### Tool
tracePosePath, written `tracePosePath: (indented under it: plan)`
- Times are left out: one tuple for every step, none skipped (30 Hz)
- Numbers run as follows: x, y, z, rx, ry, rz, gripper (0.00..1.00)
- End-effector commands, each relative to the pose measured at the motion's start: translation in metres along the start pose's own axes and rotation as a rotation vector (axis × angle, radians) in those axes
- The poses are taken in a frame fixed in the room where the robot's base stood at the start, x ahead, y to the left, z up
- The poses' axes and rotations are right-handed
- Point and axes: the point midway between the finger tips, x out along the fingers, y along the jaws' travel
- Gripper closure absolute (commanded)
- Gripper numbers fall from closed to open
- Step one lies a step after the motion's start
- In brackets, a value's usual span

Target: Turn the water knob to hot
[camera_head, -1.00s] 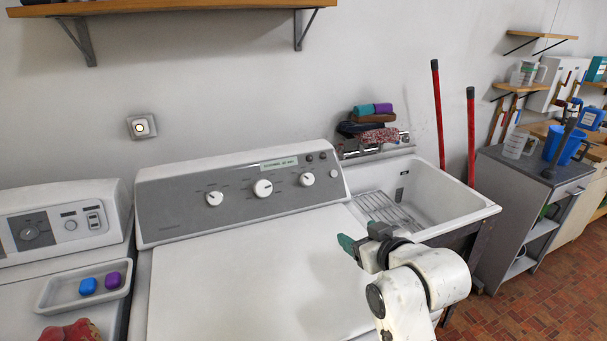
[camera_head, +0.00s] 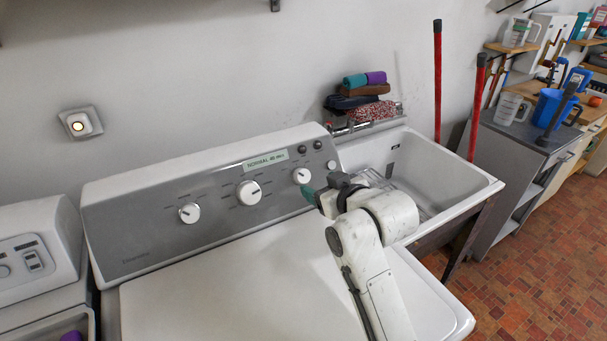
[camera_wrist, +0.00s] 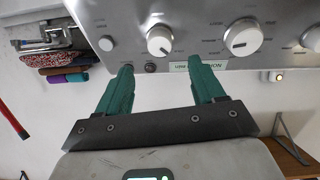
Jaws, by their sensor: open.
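The washer's grey control panel (camera_head: 140,235) carries three white knobs in a row: a left knob (camera_head: 189,213), a middle knob (camera_head: 249,192) and a right knob (camera_head: 301,175). The labels are too small to tell which one sets the water. My gripper (camera_head: 312,195) is open and empty just in front of the right knob. The wrist view is upside down. There, the teal fingers of my gripper (camera_wrist: 163,78) spread below the right knob (camera_wrist: 160,40), apart from it, with the middle knob (camera_wrist: 243,37) further right.
The white utility tub (camera_head: 470,200) stands right of the washer, with folded cloths (camera_head: 355,100) stacked behind it. Two red-handled poles (camera_head: 437,80) lean on the wall. A grey cabinet (camera_head: 500,150) stands further right. The washer's lid is clear.

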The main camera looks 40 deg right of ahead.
Motion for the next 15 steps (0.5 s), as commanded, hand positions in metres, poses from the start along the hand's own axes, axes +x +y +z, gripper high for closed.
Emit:
tracePosePath:
  plan:
    - [0.009, 0.001, -0.001, -0.001, -0.002, 0.0, 0.32]
    - [0.015, 0.001, -0.001, -0.001, -0.001, 0.0, 0.32]
    - [0.022, 0.001, -0.001, -0.001, -0.003, 0.001, 0.32]
    - [0.028, 0.001, -0.001, -0.001, -0.001, 0.001, 0.32]
    - [0.034, 0.001, -0.001, -0.001, -0.002, 0.001, 0.32]
    - [0.041, 0.001, -0.001, -0.002, -0.002, 0.001, 0.32]
    - [0.046, 0.001, -0.001, -0.002, -0.001, 0.001, 0.32]
    - [0.051, 0.001, -0.001, -0.002, -0.002, 0.001, 0.32]
    - [0.057, 0.001, -0.001, -0.001, -0.001, 0.001, 0.32]
    - [0.061, 0.001, -0.001, -0.001, -0.001, 0.001, 0.32]
    - [0.065, 0.001, -0.001, -0.001, -0.002, 0.001, 0.32]
    - [0.07, 0.001, -0.001, -0.001, 0.0, 0.001, 0.32]
    - [0.073, 0.001, -0.001, -0.001, -0.001, 0.001, 0.32]
    - [0.076, 0.001, -0.001, -0.001, -0.001, 0.001, 0.32]
    - [0.079, 0.0, 0.0, -0.001, -0.001, 0.001, 0.32]
